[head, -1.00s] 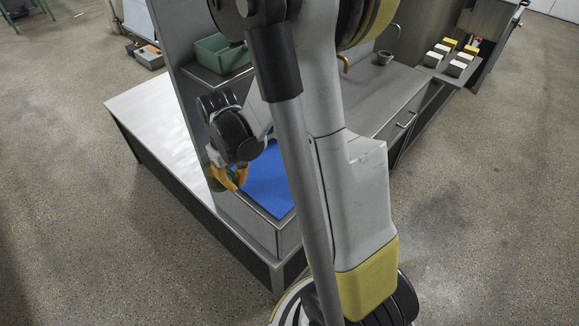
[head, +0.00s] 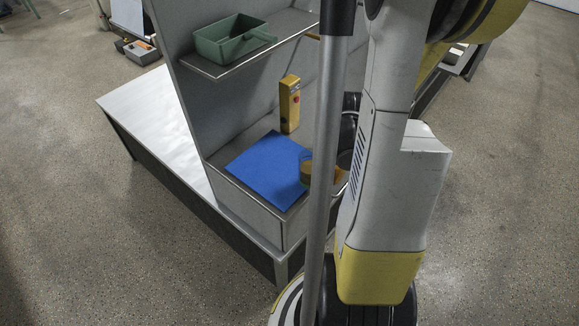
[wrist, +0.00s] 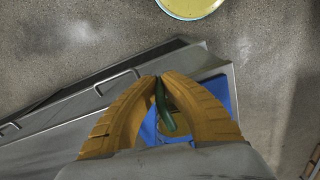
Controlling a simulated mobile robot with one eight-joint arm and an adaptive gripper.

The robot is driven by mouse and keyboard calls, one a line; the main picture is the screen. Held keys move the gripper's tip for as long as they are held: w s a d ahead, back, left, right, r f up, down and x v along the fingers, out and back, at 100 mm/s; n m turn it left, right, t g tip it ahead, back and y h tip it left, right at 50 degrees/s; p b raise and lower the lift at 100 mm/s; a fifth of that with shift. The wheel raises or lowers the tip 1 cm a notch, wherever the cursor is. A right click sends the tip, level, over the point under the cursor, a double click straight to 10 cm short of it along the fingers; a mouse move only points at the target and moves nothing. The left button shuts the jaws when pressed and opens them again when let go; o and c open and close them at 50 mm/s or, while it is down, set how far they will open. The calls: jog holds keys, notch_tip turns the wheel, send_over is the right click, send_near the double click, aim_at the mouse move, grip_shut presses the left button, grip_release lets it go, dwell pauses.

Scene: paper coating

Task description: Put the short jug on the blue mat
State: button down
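The blue mat (head: 268,170) lies flat on the low grey counter, and parts of it show behind the fingers in the wrist view (wrist: 219,92). My gripper (wrist: 158,80) has its yellow fingers closed around a slim dark green piece, which looks like part of the short jug (wrist: 163,106). Most of the jug is hidden by the fingers. In the head view my gripper (head: 307,172) is at the right edge of the mat, partly hidden behind my arm. I cannot tell its height above the mat there.
A green bin (head: 228,42) stands on the shelf above the mat. An upright grey panel (head: 196,110) bounds the counter on the left. Most of the mat's surface looks clear.

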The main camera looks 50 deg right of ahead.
aim_at(305, 156)
jog(key=w, duration=0.4)
jog(key=w+b, duration=0.1)
jog(key=w, duration=0.3)
jog(key=w+a+b, duration=0.1)
jog(key=w, duration=0.3)
jog(key=f+b, duration=0.1)
jog(key=w+f+b, duration=0.1)
jog(key=f, duration=0.1)
jog(key=shift+f, duration=0.15)
jog(key=shift+f+b, duration=0.25)
jog(key=shift+b, duration=0.05)
jog(key=shift+s+r, duration=0.1)
jog(key=shift+r, duration=0.05)
jog(key=c, duration=1.6)
grip_release()
